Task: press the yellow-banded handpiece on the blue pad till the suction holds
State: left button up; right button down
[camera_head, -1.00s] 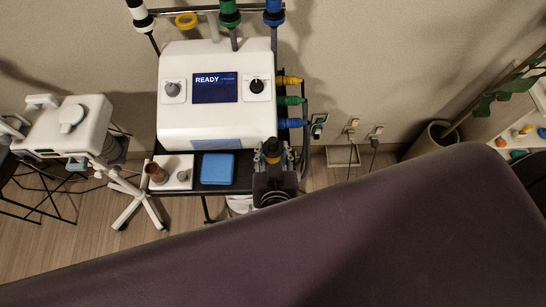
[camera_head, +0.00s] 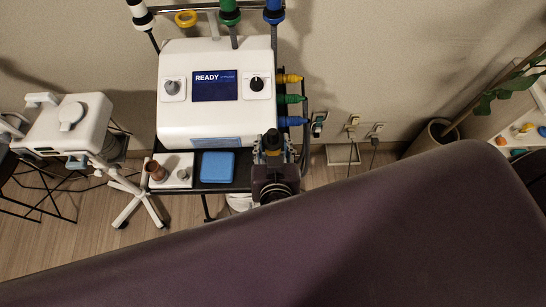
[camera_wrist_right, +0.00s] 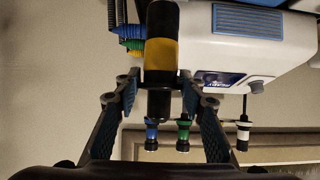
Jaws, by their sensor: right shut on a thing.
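The yellow-banded handpiece (camera_head: 272,139) is a dark cylinder, held upright by my right gripper (camera_head: 272,156) at the right end of the black cart shelf. In the right wrist view the black handpiece with its wide yellow band (camera_wrist_right: 162,54) stands between the two fingers of the right gripper (camera_wrist_right: 159,88), which is shut on it. The blue pad (camera_head: 217,167) lies flat on the shelf, left of the handpiece and apart from it. The handpiece's lower end is hidden in the head view. My left gripper is not in view.
The white machine (camera_head: 215,120) with a READY screen stands behind the pad. A white block (camera_head: 172,181) with a brown cup (camera_head: 155,172) sits left of the pad. A dark purple couch (camera_head: 330,240) fills the front. Coloured plugs (camera_head: 291,99) stick out right of the machine.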

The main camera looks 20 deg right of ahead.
aim_at(273, 136)
jog(key=shift+r, duration=2.05)
